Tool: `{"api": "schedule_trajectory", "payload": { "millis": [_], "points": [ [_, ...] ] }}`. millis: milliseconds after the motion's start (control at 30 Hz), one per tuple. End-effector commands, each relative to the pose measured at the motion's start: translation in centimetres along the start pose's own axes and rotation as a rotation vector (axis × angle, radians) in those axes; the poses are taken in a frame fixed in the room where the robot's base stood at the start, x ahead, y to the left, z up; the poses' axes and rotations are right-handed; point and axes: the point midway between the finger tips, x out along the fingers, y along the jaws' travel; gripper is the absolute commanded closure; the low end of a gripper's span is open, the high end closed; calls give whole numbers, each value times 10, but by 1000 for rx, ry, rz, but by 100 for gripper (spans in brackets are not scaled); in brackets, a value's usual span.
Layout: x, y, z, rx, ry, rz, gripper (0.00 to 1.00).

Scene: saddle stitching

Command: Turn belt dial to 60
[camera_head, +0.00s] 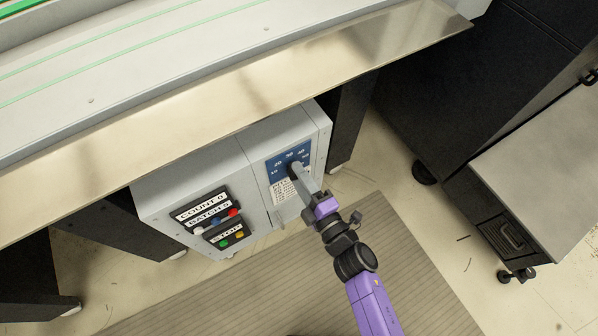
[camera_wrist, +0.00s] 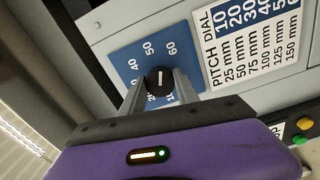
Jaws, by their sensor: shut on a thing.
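The belt dial is a black round knob (camera_wrist: 159,80) on a blue plate (camera_wrist: 123,62) with white numbers. In the wrist view its white mark points up, roughly between 50 and 60; the exact reading is hard to tell. My gripper (camera_wrist: 159,88) has one finger on each side of the knob and is shut on it. The lower numbers are partly hidden by the fingers. In the head view the blue plate (camera_head: 276,170) is on the grey control box, and my gripper (camera_head: 297,172) reaches it from the lower right, covering most of the knob.
A pitch dial table (camera_wrist: 245,45) is printed beside the plate. A panel with counters and coloured buttons (camera_head: 207,213) is on the left of the control box (camera_head: 160,205). A metal ledge (camera_head: 230,115) overhangs the box. A grey-topped cabinet (camera_head: 550,165) stands at the right.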

Motion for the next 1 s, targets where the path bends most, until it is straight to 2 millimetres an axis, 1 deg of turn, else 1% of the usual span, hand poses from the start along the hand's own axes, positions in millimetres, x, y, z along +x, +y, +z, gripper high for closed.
{"api": "schedule_trajectory", "payload": {
  "millis": [200,500,700,1000],
  "points": [
    [-2,0,0,172,-1,-4,100],
    [-1,-1,0,324,-2,-4,100],
    [-1,-2,0,366,-2,-4,100],
    [-1,-3,0,377,-2,-4,100]
  ]
}}
